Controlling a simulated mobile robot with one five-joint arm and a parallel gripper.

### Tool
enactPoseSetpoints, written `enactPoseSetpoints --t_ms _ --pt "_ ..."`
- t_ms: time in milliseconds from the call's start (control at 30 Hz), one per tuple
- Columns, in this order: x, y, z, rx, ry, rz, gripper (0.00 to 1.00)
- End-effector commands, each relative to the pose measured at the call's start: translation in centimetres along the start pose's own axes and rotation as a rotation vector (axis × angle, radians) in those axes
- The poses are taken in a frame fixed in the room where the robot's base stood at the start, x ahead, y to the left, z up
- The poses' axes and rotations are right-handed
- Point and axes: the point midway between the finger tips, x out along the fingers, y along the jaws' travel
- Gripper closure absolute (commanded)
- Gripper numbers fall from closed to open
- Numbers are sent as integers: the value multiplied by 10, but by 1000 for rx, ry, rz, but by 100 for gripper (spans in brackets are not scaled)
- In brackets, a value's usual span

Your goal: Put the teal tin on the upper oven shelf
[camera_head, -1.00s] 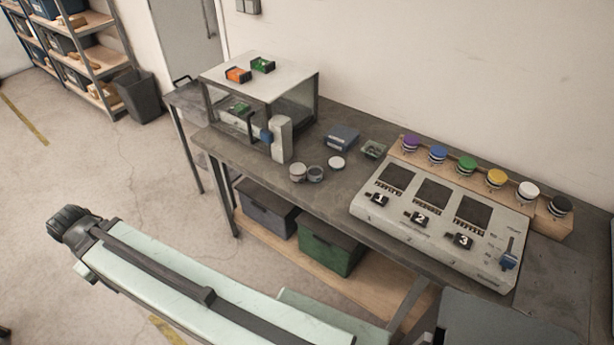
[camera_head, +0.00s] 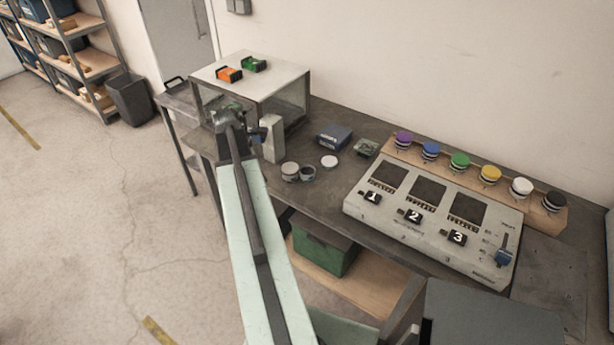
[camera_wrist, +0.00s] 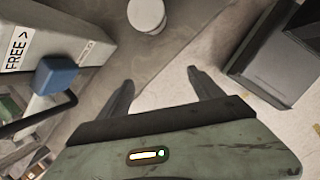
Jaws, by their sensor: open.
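I cannot make out a clearly teal tin in either view. Small round pale tins (camera_head: 290,171) stand on the bench in the head view, and one pale round top (camera_wrist: 147,14) shows at the top of the wrist view. A box with a white top and clear sides (camera_head: 290,98) stands at the bench's left end and may be the oven; its inner shelves cannot be told apart. My gripper (camera_wrist: 160,82) is open, with nothing between its fingers. In the head view my arm reaches in front of the box, hiding part of its front.
A pale post (camera_head: 272,140) with a blue knob (camera_wrist: 56,75) and a "FREE >" label stands close beside my gripper. Orange (camera_head: 229,75) and green (camera_head: 254,64) holders sit on the box. A numbered panel (camera_head: 430,215) and a rack of coloured round pieces fill the bench's right.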

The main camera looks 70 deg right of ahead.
Motion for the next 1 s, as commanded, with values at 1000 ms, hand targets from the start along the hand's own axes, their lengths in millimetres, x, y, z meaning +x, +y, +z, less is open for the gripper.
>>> enactPoseSetpoints --t_ms 1000 --pt "106 -20 151 -195 -85 -58 24"
